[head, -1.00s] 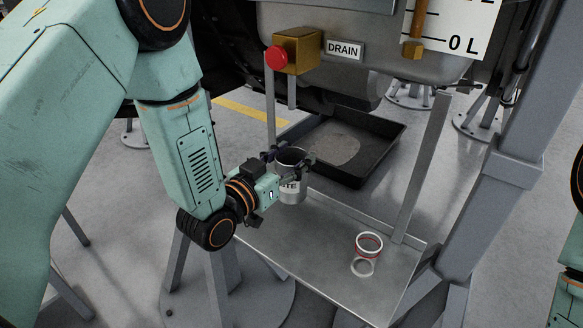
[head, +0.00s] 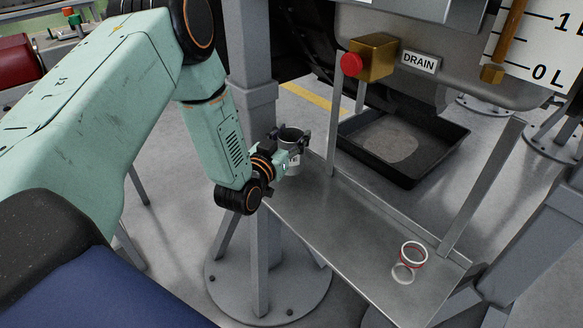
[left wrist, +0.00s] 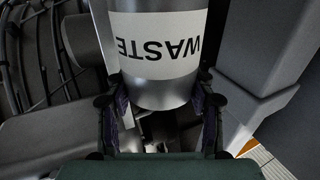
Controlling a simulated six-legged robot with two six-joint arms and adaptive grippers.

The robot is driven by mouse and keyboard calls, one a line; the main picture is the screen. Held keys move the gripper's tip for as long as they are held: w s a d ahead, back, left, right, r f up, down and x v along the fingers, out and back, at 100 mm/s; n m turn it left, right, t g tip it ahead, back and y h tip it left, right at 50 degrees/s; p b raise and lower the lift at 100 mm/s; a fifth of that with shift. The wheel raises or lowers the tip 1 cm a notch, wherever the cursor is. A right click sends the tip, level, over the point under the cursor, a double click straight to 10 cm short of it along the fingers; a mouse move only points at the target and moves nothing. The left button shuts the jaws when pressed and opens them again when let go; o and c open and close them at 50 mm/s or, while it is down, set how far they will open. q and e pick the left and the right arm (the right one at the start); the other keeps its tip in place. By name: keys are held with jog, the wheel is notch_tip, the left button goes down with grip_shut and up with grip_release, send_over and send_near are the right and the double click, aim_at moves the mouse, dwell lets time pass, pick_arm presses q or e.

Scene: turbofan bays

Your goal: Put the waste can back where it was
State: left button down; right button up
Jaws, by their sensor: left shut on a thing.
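The waste can (head: 291,158) is a small grey metal can with a white label. My left gripper (head: 289,140) is shut around it and holds it roughly upright, just off the left end of the metal shelf (head: 345,235). In the left wrist view the can (left wrist: 160,92) fills the top middle between the two fingers (left wrist: 160,105), and its label reads WASTE upside down. The can's far side is hidden. My right gripper is not in view.
A red-and-white ring-like item (head: 413,253) stands on the shelf's right part. A black drip tray (head: 452,165) lies on the floor behind. A brass valve with a red knob (head: 351,65) hangs above the shelf. A grey column (head: 252,100) stands close left of the can.

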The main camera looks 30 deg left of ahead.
pick_arm(q)
notch_tip(320, 180, down, 2)
jog(key=shift+f, duration=0.2)
notch_tip(320, 180, down, 3)
jog(key=shift+f+b, duration=0.2)
jog(key=shift+b, duration=0.85)
jog(key=shift+w+f, duration=0.1)
jog(key=shift+f, duration=0.1)
jog(key=shift+c, duration=2.4)
grip_release()
jog(key=shift+f, duration=0.15)
